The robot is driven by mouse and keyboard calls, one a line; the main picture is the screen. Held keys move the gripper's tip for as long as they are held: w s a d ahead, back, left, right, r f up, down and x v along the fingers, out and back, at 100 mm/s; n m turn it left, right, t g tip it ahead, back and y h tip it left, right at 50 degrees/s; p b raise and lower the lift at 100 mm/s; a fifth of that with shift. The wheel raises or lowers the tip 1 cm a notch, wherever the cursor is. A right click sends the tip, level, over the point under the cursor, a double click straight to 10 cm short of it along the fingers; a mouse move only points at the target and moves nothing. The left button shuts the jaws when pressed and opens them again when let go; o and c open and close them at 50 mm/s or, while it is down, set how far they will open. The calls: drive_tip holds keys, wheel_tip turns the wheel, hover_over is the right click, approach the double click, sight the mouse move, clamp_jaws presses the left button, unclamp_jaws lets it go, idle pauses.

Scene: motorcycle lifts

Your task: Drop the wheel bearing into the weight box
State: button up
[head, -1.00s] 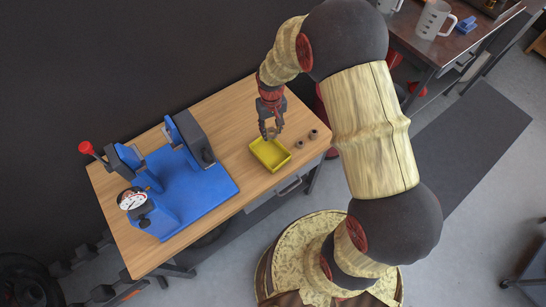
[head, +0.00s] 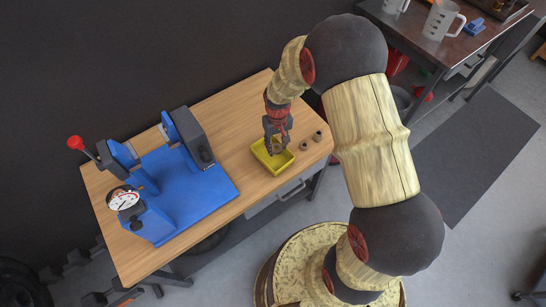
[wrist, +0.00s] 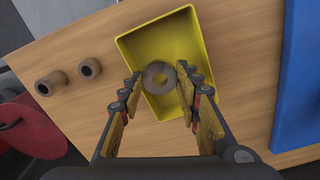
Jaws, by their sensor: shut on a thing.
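The weight box, a yellow open tray (head: 285,166), stands on the wooden table and also fills the upper middle of the wrist view (wrist: 128,43). The wheel bearing, a grey-brown ring (wrist: 158,78), shows between my fingertips with its hole facing the wrist camera. My gripper (wrist: 160,86) is shut on it and points down over the tray's inside. In the head view my gripper (head: 277,149) covers part of the tray, and the bearing is mostly hidden by the fingers. I cannot tell its exact height above the tray floor.
Two small brown cylindrical parts, a nearer one (head: 304,145) and a farther one (head: 318,135), stand right of the tray. A blue press-like fixture (head: 190,190) with a dial gauge (head: 124,200) occupies the table's left. Bare tabletop lies between fixture and tray.

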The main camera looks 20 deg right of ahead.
drive_tip(key=o, duration=1.3)
wheel_tip(320, 180, up, 12)
idle(0.4)
